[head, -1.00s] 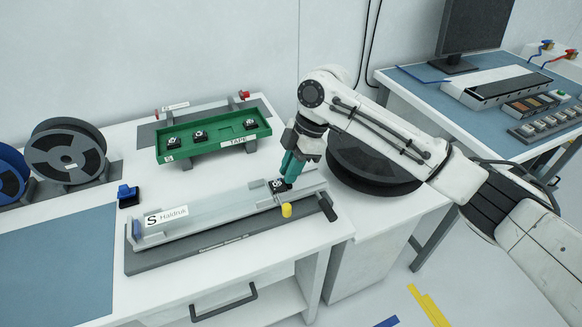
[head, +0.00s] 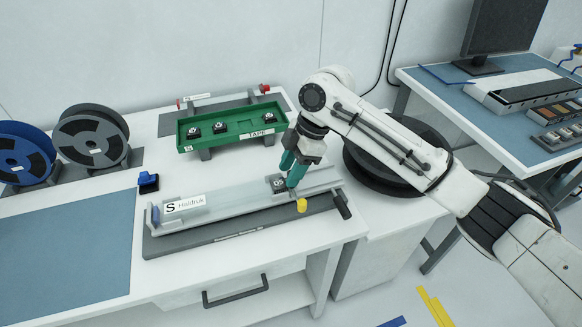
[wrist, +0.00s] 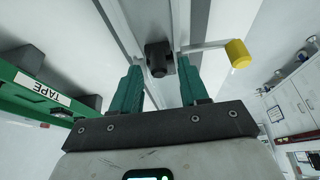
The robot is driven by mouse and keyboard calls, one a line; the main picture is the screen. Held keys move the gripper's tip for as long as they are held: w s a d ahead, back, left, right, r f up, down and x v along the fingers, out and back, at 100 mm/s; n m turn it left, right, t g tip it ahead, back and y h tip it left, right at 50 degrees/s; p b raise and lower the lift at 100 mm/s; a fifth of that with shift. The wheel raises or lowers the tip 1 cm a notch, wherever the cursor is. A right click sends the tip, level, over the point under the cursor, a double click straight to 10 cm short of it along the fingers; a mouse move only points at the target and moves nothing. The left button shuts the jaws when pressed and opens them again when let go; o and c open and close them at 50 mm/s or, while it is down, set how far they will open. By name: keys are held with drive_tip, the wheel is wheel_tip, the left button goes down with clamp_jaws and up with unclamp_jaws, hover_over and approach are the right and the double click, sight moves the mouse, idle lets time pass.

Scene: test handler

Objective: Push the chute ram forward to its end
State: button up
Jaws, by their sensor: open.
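The chute (head: 225,213) is a long pale channel with an "S Haldruk" label, on a dark base along the bench front. A small dark block (head: 278,183) with a white mark sits in it; it also shows in the wrist view (wrist: 158,57). A yellow knob (head: 301,205) on a pale rod sticks out from the chute's near side. I cannot tell for sure which part is the ram. My gripper (head: 291,178), with teal fingers, is open over the right part of the chute. In the wrist view, the block lies between and beyond the fingertips; contact is unclear.
A green tray (head: 200,143) labelled TAPE stands behind the chute with several dark blocks. Reels (head: 92,143) stand at the left, beside a small blue-topped part (head: 148,182). A dark rod end (head: 342,206) projects at the chute's right. The blue mat (head: 65,250) is clear.

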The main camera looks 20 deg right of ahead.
drive_tip(key=v, duration=1)
drive_tip(key=shift+r+b, duration=0.35)
drive_tip(key=shift+b, duration=0.05)
drive_tip(key=shift+d, duration=0.1)
